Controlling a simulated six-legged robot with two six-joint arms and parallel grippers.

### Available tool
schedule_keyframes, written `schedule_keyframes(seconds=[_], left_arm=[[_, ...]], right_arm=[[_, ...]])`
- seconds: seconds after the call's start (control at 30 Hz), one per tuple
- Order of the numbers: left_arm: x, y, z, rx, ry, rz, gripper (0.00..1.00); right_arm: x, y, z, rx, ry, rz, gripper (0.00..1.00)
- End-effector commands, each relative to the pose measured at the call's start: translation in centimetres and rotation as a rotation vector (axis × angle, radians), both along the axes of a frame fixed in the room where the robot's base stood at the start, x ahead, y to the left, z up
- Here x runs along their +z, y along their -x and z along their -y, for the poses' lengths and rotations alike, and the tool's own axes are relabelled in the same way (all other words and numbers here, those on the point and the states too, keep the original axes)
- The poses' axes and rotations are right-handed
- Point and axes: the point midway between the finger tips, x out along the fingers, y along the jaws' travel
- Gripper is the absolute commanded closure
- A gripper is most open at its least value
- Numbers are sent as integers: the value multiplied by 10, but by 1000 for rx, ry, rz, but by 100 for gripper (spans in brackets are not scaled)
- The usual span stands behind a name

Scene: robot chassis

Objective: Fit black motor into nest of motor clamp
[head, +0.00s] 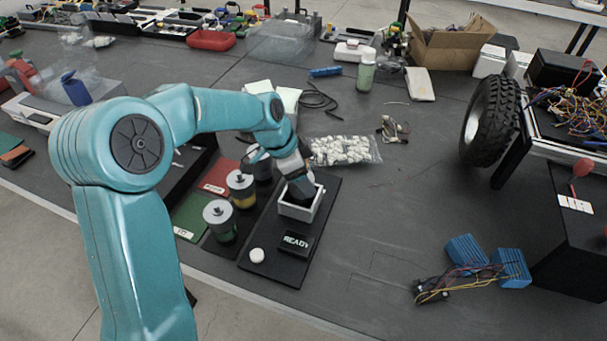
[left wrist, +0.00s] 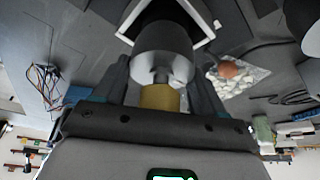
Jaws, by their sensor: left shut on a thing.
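The motor clamp's nest (head: 301,207) is a white square open-topped box on a black base plate (head: 325,203) in the head view. Its white rim (left wrist: 203,15) shows at the top of the left wrist view. My left gripper (head: 298,186) points down at the nest's opening. In the left wrist view its fingers (left wrist: 160,85) stand on both sides of the motor (left wrist: 163,55), which shows a grey metallic end and a brass-coloured part. The motor's far end reaches toward the white frame; how deep it sits is hidden. My right gripper is not in view.
Two silver-topped motors, one yellow-banded (head: 241,187) and one green-banded (head: 220,220), stand left of the nest. A READY display (head: 296,243) and white button (head: 257,255) are on the plate. A bag of white pieces (head: 345,150) lies behind.

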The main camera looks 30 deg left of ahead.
Motion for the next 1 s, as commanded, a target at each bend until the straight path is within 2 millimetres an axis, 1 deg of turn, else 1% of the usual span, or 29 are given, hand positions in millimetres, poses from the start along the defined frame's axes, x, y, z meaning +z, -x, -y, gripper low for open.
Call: schedule_keyframes(seconds=[0.03, 0.1, 0.37, 0.47, 0.57, 0.8, 0.9, 1.0], left_arm=[[-1, 0, 0, 0, 0, 0, 23], [-1, 0, 0, 0, 0, 0, 4], [0, 0, 0, 0, 0, 0, 4], [5, 0, -1, 0, -1, 1, 4], [19, 4, -5, 2, -1, 4, 4], [71, 20, -20, 2, -2, 5, 4], [89, 26, -26, 1, -1, 3, 4], [103, 30, -30, 1, -1, 3, 4]], right_arm=[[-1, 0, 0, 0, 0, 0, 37], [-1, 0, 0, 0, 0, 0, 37], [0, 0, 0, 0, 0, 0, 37], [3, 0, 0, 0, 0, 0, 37], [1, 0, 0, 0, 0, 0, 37], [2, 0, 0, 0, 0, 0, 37], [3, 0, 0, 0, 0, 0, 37], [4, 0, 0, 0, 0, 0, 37]])
